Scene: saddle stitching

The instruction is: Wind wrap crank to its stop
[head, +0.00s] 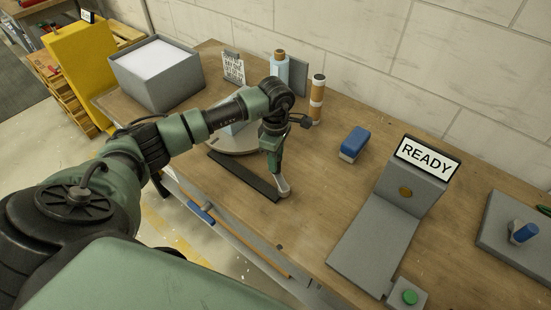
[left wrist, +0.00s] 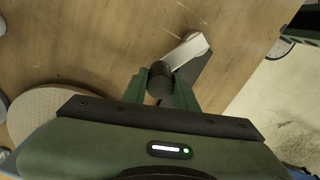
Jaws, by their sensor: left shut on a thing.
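My left gripper (head: 276,168) reaches down over a long dark bar (head: 243,176) with a light grey end piece (head: 284,188). In the left wrist view the fingers (left wrist: 160,88) are shut on a dark round knob (left wrist: 160,72), which I take as the wrap crank's handle. The light grey piece also shows there (left wrist: 188,52), just beyond the knob. A round pale disc (head: 238,143) lies behind the bar, partly hidden by my arm; its edge shows in the left wrist view (left wrist: 50,100). How the bar joins the disc is hidden. My right gripper is out of view.
A grey bin (head: 158,88) with white sheets stands at the back left. A bottle (head: 279,66), a banded cylinder (head: 317,100) and a blue block (head: 354,142) stand behind. A READY stand (head: 372,238) and a blue-handled plate (head: 500,238) are at right.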

